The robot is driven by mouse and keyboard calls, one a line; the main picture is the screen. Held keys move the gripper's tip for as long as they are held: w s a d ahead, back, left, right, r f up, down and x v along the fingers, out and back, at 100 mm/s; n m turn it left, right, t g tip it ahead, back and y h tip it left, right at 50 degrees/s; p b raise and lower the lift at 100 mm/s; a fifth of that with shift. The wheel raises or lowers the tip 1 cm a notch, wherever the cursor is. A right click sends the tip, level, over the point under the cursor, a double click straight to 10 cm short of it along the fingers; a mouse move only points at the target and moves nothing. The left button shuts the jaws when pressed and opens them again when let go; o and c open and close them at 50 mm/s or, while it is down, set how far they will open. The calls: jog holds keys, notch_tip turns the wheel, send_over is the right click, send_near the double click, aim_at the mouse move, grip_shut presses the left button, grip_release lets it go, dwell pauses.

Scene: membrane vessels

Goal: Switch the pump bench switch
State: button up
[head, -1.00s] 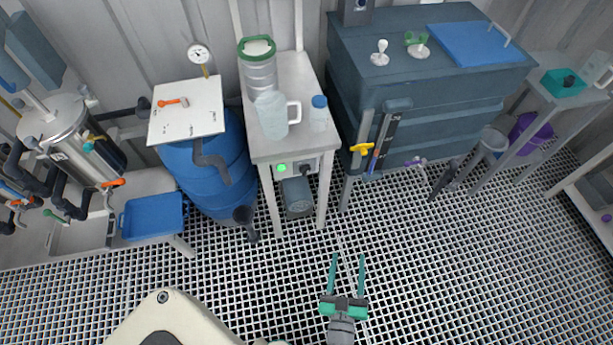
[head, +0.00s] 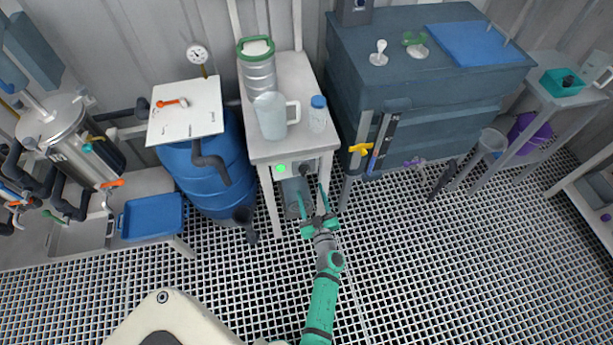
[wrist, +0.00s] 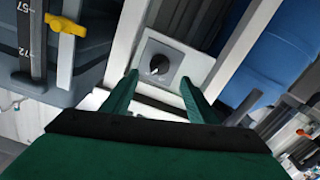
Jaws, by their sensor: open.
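The pump bench (head: 290,136) is a narrow light grey table with a control panel on its front edge. The panel carries a lit green lamp (head: 281,168) and, to its right, a black rotary switch (head: 304,170). In the wrist view the switch (wrist: 159,65) is a black knob on a grey plate, beyond and between the fingertips. My gripper (head: 311,192) is open and empty, with its two green fingers pointing at the panel just below the switch. In the wrist view the fingers (wrist: 158,86) appear apart from the knob, with a gap around it.
A pump body (head: 296,198) sits under the bench, behind my fingers. A jug (head: 271,116), a bottle (head: 318,114) and a green-rimmed canister (head: 257,67) stand on top. A blue barrel (head: 213,178) is left; a dark tank with a yellow valve (head: 359,149) is right.

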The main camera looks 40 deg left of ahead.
aim_at(305, 174)
jog(key=x, duration=0.6)
jog(key=shift+w+a, duration=0.1)
jog(key=shift+w, duration=0.2)
jog(key=shift+w+a, duration=0.25)
jog(key=shift+a, duration=0.5)
jog(key=shift+w+d, duration=0.1)
jog(key=shift+d, duration=0.05)
jog(key=c, duration=1.1)
